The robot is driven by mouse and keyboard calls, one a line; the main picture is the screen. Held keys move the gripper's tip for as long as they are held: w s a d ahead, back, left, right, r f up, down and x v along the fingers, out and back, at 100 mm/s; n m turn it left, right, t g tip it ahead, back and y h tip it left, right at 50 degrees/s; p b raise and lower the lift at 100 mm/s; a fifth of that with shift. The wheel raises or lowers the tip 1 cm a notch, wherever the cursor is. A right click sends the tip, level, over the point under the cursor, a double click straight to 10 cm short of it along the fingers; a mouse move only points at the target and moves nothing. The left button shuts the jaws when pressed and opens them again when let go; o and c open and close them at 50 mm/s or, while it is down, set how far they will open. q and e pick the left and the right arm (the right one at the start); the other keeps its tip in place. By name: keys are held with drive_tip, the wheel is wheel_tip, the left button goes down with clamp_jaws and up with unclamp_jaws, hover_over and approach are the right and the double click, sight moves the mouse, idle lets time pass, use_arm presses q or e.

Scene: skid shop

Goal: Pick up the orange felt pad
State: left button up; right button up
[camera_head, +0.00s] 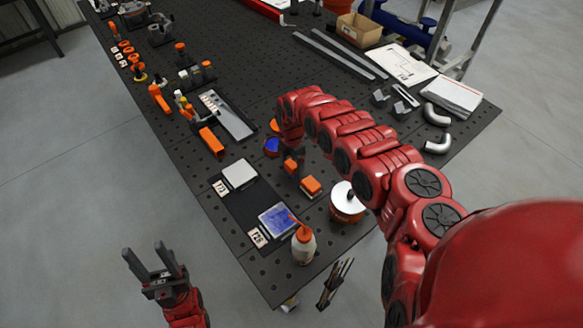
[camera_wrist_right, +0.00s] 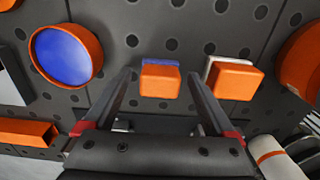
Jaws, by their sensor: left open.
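Two small orange blocks lie on the black perforated bench; I cannot tell which is the felt pad. One, with a blue-violet edge (camera_wrist_right: 160,80), appears between the fingertips of my right gripper (camera_wrist_right: 160,72). It shows partly behind that gripper in the head view (camera_head: 290,166). The other, with a whitish edge (camera_wrist_right: 234,80), appears just right of the right finger, and also in the head view (camera_head: 311,187). My right gripper is open, pointing down at the bench, with nothing visibly clamped. My left gripper (camera_head: 152,253) is open and empty, off the bench at lower left.
A blue-filled orange dish (camera_wrist_right: 66,55) lies left of the right gripper. An orange can with a silver lid (camera_head: 348,203) and a glue bottle (camera_head: 303,246) stand nearby. A dark mat (camera_head: 250,208) holds a white pad and a blue pad. Tools lie farther back.

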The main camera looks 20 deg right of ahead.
sight(292, 163)
clamp_jaws()
drive_tip(key=shift+r, duration=0.15)
drive_tip(key=shift+r+b, duration=0.45)
wheel_tip(292, 163, up, 2)
drive_tip(key=shift+d+r+b, duration=0.1)
drive_tip(key=shift+d+b, duration=0.05)
drive_tip(key=shift+b, duration=0.6)
drive_tip(key=s+a, duration=0.1)
drive_tip(key=a, duration=0.1)
drive_tip(key=s+a, duration=0.2)
drive_tip(key=a, duration=0.1)
drive_tip(key=s+a+r+b, duration=0.1)
drive_tip(key=a, duration=0.1)
drive_tip(key=shift+s+a, duration=0.2)
drive_tip(key=s+a+p, duration=0.2)
drive_tip(key=a+p, duration=0.1)
drive_tip(key=s+a+r+p, duration=0.1)
drive_tip(key=a+p, duration=0.1)
drive_tip(key=shift+s+a, duration=0.1)
drive_tip(key=shift+a, duration=0.1)
drive_tip(key=shift+s+a+f+p, duration=0.2)
drive_tip(key=shift+s+a+p, duration=0.25)
drive_tip(key=shift+a, duration=0.1)
drive_tip(key=shift+w, duration=0.1)
